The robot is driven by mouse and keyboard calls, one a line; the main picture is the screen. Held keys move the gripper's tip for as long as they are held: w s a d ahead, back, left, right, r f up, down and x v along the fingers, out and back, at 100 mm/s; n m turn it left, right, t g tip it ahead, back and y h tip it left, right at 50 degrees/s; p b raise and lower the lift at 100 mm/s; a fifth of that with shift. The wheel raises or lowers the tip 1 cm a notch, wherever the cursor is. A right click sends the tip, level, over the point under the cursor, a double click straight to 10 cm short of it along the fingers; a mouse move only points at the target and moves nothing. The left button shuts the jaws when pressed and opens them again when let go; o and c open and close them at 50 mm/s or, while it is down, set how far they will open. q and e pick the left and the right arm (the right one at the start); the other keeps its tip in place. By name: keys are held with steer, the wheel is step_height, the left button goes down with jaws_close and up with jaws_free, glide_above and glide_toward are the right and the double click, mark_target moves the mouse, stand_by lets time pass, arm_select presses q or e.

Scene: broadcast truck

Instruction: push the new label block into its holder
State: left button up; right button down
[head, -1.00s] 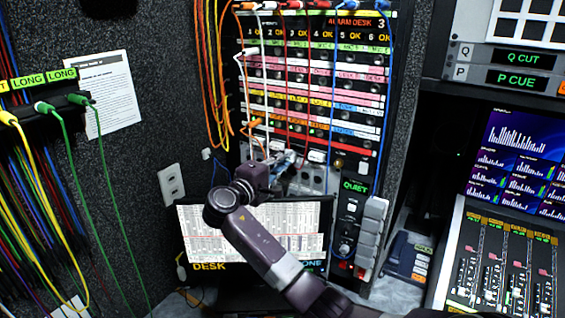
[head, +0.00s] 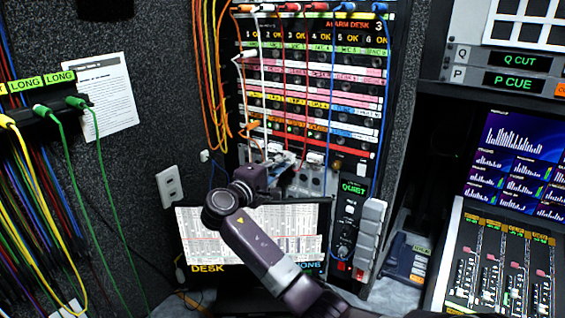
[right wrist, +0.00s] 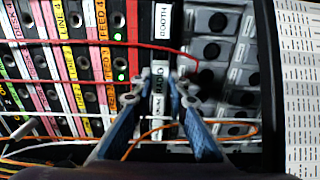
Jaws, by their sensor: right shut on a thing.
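My right gripper (head: 284,163) is at the lower part of the patch rack, just below the red strip. In the right wrist view its two blue fingers (right wrist: 172,88) close together on a small pale label block (right wrist: 159,76) with dark and greenish lettering. The block lies in line with the white label row, beside a white label reading BOOTH (right wrist: 164,22). The fingers partly cover the block and its holder, so I cannot tell how deep the block sits. My left gripper is not in view.
Red, white and orange cables (right wrist: 150,44) cross near the fingers. Grey units with round dark holes (right wrist: 212,50) lie beside the label row.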

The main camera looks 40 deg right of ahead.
steer(key=shift+b+x, duration=0.45)
steer(key=shift+x, duration=1.6)
stand_by(0.4)
steer(key=c, duration=1.8)
jaws_free()
steer(key=shift+d, duration=0.1)
steer(key=shift+a, duration=0.2)
steer(key=v, duration=1.1)
steer(key=shift+s+a, duration=0.2)
steer(key=shift+a, duration=0.15)
